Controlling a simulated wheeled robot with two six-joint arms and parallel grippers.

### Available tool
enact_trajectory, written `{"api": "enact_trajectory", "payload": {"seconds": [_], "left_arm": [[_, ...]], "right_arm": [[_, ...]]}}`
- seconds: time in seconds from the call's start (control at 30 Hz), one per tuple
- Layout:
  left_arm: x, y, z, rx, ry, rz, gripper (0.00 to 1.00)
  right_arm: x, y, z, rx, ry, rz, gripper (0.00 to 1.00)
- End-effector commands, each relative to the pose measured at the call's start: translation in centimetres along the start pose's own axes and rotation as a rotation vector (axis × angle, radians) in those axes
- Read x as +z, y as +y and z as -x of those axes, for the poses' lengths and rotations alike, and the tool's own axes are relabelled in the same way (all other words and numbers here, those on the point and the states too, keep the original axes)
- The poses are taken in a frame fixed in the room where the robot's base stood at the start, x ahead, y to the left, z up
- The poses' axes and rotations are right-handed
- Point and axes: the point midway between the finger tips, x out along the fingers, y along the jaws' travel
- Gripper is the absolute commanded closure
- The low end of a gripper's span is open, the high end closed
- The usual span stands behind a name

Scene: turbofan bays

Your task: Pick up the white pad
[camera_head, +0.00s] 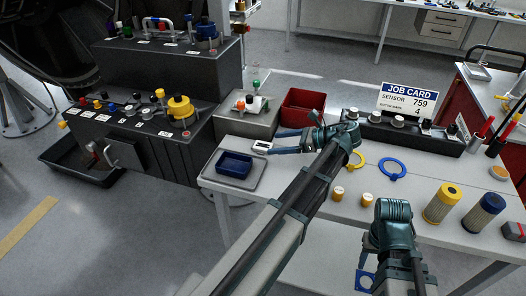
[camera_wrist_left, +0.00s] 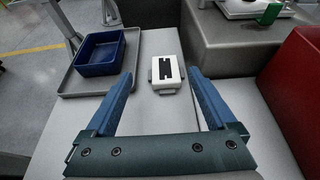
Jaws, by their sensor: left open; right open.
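The white pad (camera_head: 261,146) lies flat on the white table, to the right of the grey tray. In the left wrist view the pad (camera_wrist_left: 167,72) is a small white block with a dark marking on top and grey tabs at its sides. My left gripper (camera_head: 273,143) is open, just right of the pad. In its wrist view the blue fingers (camera_wrist_left: 160,80) are spread wide, with the pad ahead between their tips; no contact shows. My right gripper (camera_head: 368,268) hangs at the table's front edge, partly hidden by its own wrist, and holds nothing visible.
A blue bin (camera_head: 235,163) sits on the grey tray (camera_head: 219,183) left of the pad. A grey box (camera_head: 240,123) and a red bin (camera_head: 303,109) stand behind. Rings, small yellow-topped parts and filter cylinders (camera_head: 443,203) lie to the right.

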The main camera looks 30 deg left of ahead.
Motion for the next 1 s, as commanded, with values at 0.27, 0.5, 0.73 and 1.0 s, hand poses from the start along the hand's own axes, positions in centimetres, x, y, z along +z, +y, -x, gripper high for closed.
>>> {"api": "enact_trajectory", "payload": {"seconds": [0.27, 0.5, 0.73, 1.0], "left_arm": [[0.0, 0.0, -1.2, -0.001, 0.000, 0.001, 0.10], [-0.5, -0.3, -2.6, 0.001, 0.000, 0.002, 0.10], [-0.7, -0.7, -5.9, 0.001, 0.001, 0.001, 0.10], [-0.5, -0.8, -6.3, -0.001, 0.001, 0.001, 0.10]], "right_arm": [[0.0, 0.0, -0.4, 0.000, 0.000, 0.000, 0.50], [-0.1, -0.1, -1.4, 0.000, 0.000, 0.000, 0.50], [-0.2, -0.3, -2.9, 0.000, 0.000, 0.000, 0.50], [-0.2, -0.3, -2.8, 0.000, 0.000, 0.000, 0.50]]}}
